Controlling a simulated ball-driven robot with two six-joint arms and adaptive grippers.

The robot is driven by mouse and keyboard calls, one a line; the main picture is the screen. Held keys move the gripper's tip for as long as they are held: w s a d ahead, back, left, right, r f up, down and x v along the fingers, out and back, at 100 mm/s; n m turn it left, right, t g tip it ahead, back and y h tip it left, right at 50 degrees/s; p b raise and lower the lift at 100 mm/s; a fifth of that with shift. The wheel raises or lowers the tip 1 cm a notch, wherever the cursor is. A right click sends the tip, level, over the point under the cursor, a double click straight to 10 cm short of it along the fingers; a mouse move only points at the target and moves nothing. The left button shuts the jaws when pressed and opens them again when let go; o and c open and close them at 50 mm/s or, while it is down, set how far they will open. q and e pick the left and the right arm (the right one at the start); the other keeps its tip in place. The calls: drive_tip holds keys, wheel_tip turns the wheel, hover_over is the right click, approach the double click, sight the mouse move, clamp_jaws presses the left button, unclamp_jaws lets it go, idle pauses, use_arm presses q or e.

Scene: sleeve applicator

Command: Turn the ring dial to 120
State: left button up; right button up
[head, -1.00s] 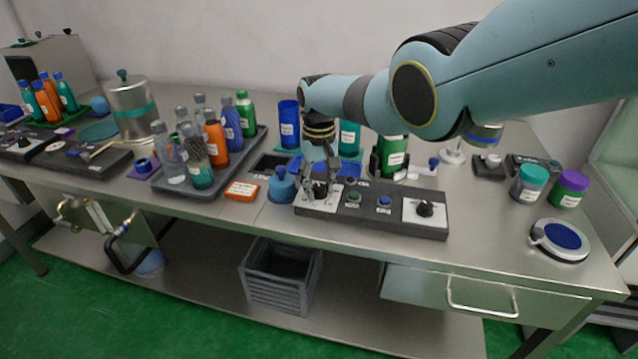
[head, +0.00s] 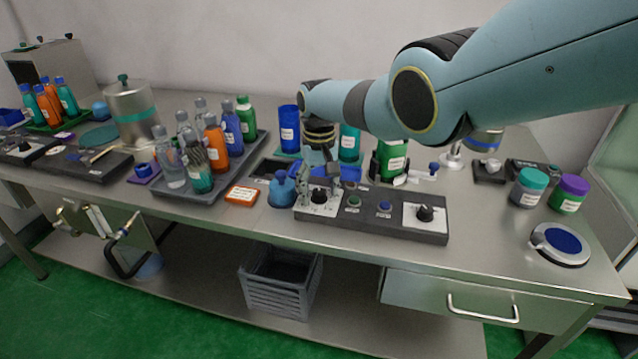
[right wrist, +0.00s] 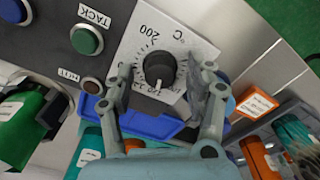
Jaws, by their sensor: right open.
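The dial with a printed ring scale (right wrist: 159,68) is a dark round knob on a white plate marked "200" and "°C". It also shows in the head view (head: 320,196) at the left end of the dark control panel (head: 372,222). I cannot read its exact setting. My right gripper (head: 319,187) is over this dial, its fingers spread. In the right wrist view the open fingers of my right gripper (right wrist: 166,74) stand on either side of the knob, apart from it. My left gripper is out of view.
The panel also carries a green button (head: 354,201), a blue button (head: 384,206) and a second black knob (head: 425,213) on a white plate. A blue flask (head: 281,190) stands close by the panel's left end.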

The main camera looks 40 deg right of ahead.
sight(319, 191)
drive_tip(key=shift+r, duration=0.15)
wheel_tip(319, 191, up, 12)
idle(0.4)
idle(0.3)
